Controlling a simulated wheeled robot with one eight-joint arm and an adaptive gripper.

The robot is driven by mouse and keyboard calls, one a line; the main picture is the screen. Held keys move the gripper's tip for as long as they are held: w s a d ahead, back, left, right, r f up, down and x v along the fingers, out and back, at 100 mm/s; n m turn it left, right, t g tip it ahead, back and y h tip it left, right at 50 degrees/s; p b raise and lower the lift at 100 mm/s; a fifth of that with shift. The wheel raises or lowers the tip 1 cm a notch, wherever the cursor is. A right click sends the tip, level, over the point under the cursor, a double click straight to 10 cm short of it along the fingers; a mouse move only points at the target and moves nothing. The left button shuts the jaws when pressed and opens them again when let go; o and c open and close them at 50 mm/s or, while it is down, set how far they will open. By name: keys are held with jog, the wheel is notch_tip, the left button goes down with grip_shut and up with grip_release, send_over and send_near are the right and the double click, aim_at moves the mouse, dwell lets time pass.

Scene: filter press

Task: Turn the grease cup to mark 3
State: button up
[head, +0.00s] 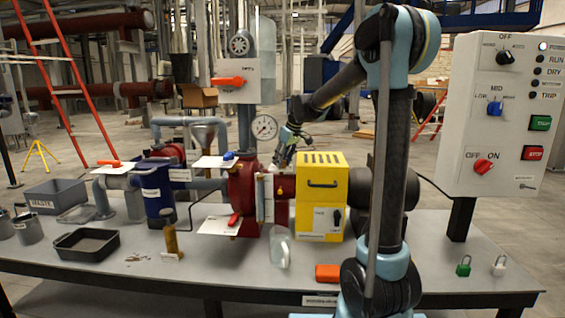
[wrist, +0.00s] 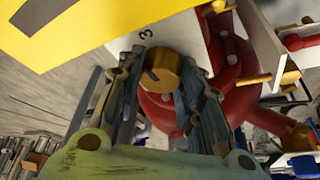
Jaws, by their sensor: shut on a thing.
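The grease cup (wrist: 162,72) is a round brass cap in the middle of the wrist view, with a short dark line on its face. My gripper (wrist: 165,85) has one finger on each side of the cap and is shut on it. A white plate (wrist: 125,45) behind the cap carries a figure 3 just above and left of the cap; other marks are hidden or out of view. In the head view my gripper (head: 284,152) is at the red pump housing (head: 243,190), left of the yellow box, and the cup cannot be made out there.
The yellow box (head: 321,175) stands close on the right of my gripper and fills the wrist view's upper left (wrist: 60,25). A pressure gauge (head: 264,127) is just left of my gripper. A clear jug (head: 278,248) and red block (head: 327,272) are on the bench.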

jog(key=o, duration=1.1)
jog(key=shift+w, duration=0.1)
jog(key=shift+c, duration=0.2)
jog(key=v, duration=1.2)
jog(key=s+d+f+m+h, duration=0.1)
jog(key=s+d+f+m, duration=0.1)
jog(key=s+d+f, duration=0.35)
jog(key=s+d+f+m, duration=0.1)
jog(key=s+d+f, duration=0.15)
jog(key=s, duration=0.55)
jog(key=s+d+f+m+h, duration=0.1)
jog(key=s+d+f+m, duration=0.15)
jog(key=s+d, duration=0.35)
jog(key=s+d+f+m, duration=0.2)
jog(key=s+d+f, duration=0.1)
jog(key=s+f, duration=0.5)
jog(key=s+d+f+m+h, duration=0.1)
jog(key=s+d+f+m, duration=0.1)
jog(key=s+f, duration=0.6)
jog(key=shift+s+d+f+g+h, duration=0.35)
jog(key=shift+s+d, duration=0.2)
jog(key=shift+s, duration=0.65)
